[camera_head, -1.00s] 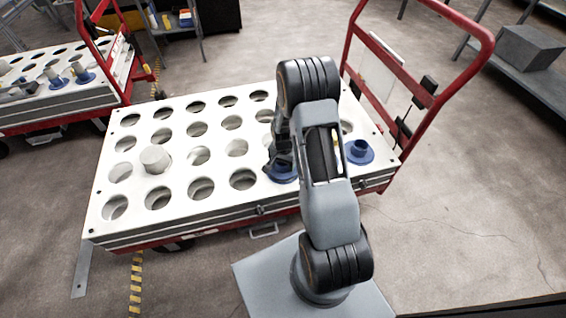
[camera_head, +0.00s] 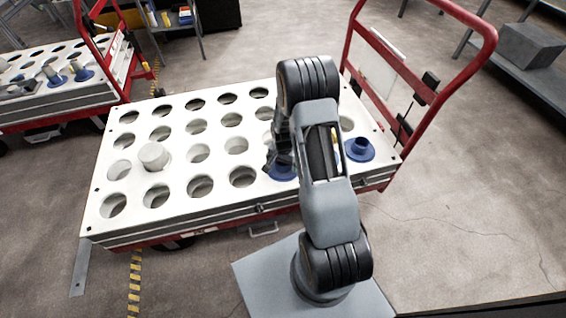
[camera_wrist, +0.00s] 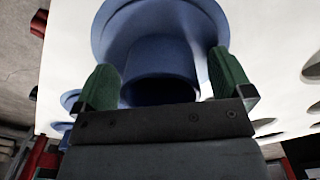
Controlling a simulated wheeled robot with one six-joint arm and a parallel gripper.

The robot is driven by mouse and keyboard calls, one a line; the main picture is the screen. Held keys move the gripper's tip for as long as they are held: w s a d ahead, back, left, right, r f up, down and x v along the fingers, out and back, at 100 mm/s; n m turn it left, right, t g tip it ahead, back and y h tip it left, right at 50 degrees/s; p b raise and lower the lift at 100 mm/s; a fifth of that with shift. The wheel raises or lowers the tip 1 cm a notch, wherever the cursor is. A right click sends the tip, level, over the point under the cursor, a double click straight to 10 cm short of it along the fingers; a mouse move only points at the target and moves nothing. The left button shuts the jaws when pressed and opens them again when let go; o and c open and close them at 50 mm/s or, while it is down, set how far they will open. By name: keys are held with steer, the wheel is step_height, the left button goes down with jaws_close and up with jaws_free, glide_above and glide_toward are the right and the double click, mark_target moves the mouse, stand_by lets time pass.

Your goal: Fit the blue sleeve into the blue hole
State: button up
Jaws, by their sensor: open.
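My gripper (camera_wrist: 166,80) is open in the wrist view, with one green fingertip on each side of a blue sleeve-like tube (camera_wrist: 160,55) that has a wide round flange. No firm grip shows. In the head view my gripper (camera_head: 275,158) is low over the white holed top, and the blue flange (camera_head: 284,173) beneath it is partly hidden by my arm. A second blue flanged piece (camera_head: 360,149) with an upright tube stands to the right. Part of another blue flange (camera_wrist: 70,99) shows at the left of the wrist view. Which blue piece holds the hole is unclear.
The white top (camera_head: 103,222) has rows of round holes and rests on a red cart. A white cylinder (camera_head: 153,156) stands at its left part. The red handle (camera_head: 440,100) rises at the right. Another cart (camera_head: 52,112) stands at far left.

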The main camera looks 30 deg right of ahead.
step_height(320, 180, up, 14)
steer(key=p, duration=0.4)
stand_by(0.3)
stand_by(0.4)
steer(key=s+a+r+n+t+p, duration=0.1)
steer(key=s+a+r+n+p, duration=0.2)
steer(key=r, duration=1.1)
steer(key=s+a+r+n+t+p, duration=0.1)
steer(key=s+a+r+n+p, duration=0.2)
steer(key=s+r+p, duration=0.4)
steer(key=s+a+r+n+t+p, duration=0.1)
steer(key=s+a+r+n+p, duration=0.2)
steer(key=r+p, duration=1.1)
step_height(320, 180, up, 8)
steer(key=s+a, duration=0.1)
steer(key=s, duration=0.1)
steer(key=shift+s+n+t, duration=0.3)
steer(key=shift+s+n, duration=0.05)
steer(key=shift+n, duration=0.05)
steer(key=shift+r, duration=0.1)
